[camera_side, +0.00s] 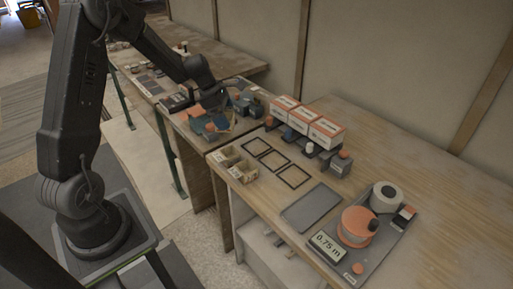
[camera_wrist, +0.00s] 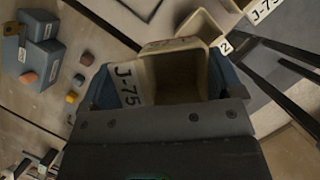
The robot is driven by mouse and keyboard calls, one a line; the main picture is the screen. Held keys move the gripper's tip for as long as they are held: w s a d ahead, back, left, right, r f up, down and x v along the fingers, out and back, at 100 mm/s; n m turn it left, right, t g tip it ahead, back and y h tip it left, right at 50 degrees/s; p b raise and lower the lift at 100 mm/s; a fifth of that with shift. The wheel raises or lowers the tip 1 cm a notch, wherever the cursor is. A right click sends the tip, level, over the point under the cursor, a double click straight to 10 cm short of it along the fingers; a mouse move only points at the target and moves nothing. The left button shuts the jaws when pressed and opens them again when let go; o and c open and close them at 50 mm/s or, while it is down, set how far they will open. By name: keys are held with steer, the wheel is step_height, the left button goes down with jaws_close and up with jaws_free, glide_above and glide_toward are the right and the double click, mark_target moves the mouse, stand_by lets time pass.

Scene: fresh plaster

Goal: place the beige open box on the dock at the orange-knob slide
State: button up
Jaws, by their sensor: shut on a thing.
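In the wrist view my gripper (camera_wrist: 165,88) is shut on a beige open box (camera_wrist: 182,82) marked J-75. Its blue fingers lie on either side of the box, whose open inside shows. In the side view my gripper (camera_side: 214,122) is over the nearer end of the middle bench; the held box is hard to make out there. Blue-grey blocks (camera_wrist: 42,58) with an orange knob (camera_wrist: 28,78) stand left of the held box in the wrist view. I cannot tell for sure which part is the dock.
Another beige box (camera_wrist: 203,27) is close behind the held one. In the side view beige boxes (camera_side: 233,163) and black square frames (camera_side: 273,160) lie on the right bench, with orange-and-white cartons (camera_side: 303,117) behind. A scale-like unit (camera_side: 325,244) stands front right. The far right bench top is clear.

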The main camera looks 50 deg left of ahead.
steer(key=a+n+t+y, duration=0.1)
steer(key=a+n+y, duration=0.3)
steer(key=n, duration=0.5)
steer(key=shift+h, duration=0.4)
steer(key=w+d+f, duration=0.4)
steer(key=w+d, duration=0.1)
steer(key=w+d+f, duration=0.2)
steer(key=w, duration=0.1)
steer(key=shift+w+d+f, duration=0.2)
steer(key=shift+w+d, duration=0.05)
steer(key=shift+d, duration=0.05)
steer(key=shift+f, duration=2.05)
steer(key=shift+f, duration=0.15)
steer(key=o, duration=0.8)
steer(key=shift+c, duration=0.2)
